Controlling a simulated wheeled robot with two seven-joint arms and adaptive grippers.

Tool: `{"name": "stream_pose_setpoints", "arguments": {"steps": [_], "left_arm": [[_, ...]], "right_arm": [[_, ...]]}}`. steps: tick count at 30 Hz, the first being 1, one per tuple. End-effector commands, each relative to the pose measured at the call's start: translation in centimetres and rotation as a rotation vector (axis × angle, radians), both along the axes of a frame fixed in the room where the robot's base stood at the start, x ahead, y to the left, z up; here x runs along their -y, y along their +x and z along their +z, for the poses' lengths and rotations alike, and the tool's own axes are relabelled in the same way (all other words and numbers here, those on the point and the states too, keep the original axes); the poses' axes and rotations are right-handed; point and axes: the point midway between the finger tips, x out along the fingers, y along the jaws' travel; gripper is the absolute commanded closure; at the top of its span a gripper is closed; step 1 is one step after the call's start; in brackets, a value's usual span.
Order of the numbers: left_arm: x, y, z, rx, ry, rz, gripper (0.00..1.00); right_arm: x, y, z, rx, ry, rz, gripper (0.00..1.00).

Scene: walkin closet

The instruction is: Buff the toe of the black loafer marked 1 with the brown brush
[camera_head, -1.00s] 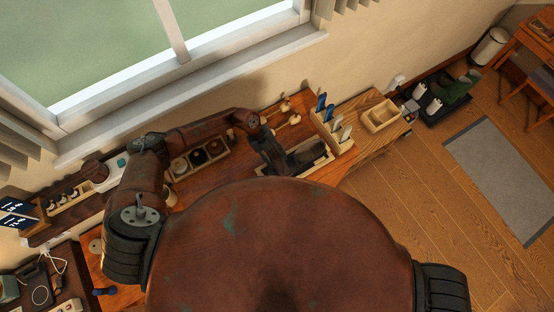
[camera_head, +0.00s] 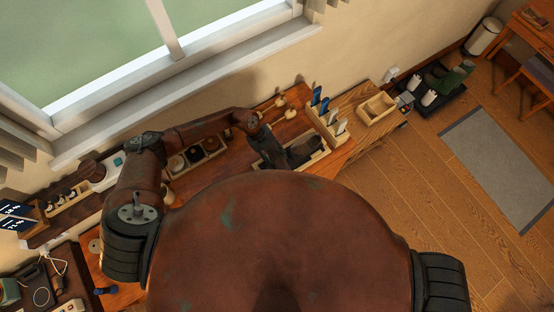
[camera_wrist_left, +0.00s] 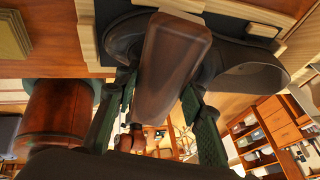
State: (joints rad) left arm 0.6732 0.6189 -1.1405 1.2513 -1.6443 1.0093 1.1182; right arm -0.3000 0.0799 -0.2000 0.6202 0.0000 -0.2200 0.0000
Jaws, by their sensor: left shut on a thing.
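My left gripper (camera_head: 279,157) is over the near part of the workbench, by the shoe tray (camera_head: 312,161). In the left wrist view its green fingers (camera_wrist_left: 160,88) are shut on the brown brush (camera_wrist_left: 172,62). The brush's far end overlaps a pair of dark loafers, one at left (camera_wrist_left: 122,40) and one at right (camera_wrist_left: 248,72). I cannot tell whether brush and leather touch. No number is readable, so I cannot tell which loafer is marked 1. In the head view a dark loafer (camera_head: 306,148) shows in the tray, partly behind the gripper. My right gripper is out of view.
A box of shoe tins (camera_head: 196,156) lies left of the gripper. A holder with blue and white-handled tools (camera_head: 325,112) stands behind the tray, and an empty wooden box (camera_head: 376,108) is farther right. A round reddish-brown container (camera_wrist_left: 58,118) is close beside the fingers in the wrist view.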

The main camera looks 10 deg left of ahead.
Motion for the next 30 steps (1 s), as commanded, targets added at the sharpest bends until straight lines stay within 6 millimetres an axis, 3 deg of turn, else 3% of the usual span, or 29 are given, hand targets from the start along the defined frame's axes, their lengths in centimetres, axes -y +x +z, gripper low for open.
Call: {"name": "stream_pose_setpoints", "arguments": {"steps": [15,30], "left_arm": [[-1.9,2.1,-0.2,0.005,0.008,0.006,0.88],[-0.4,0.1,0.1,0.002,0.005,0.002,0.88]], "right_arm": [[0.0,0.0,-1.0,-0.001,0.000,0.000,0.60],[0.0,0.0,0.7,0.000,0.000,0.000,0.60]]}}
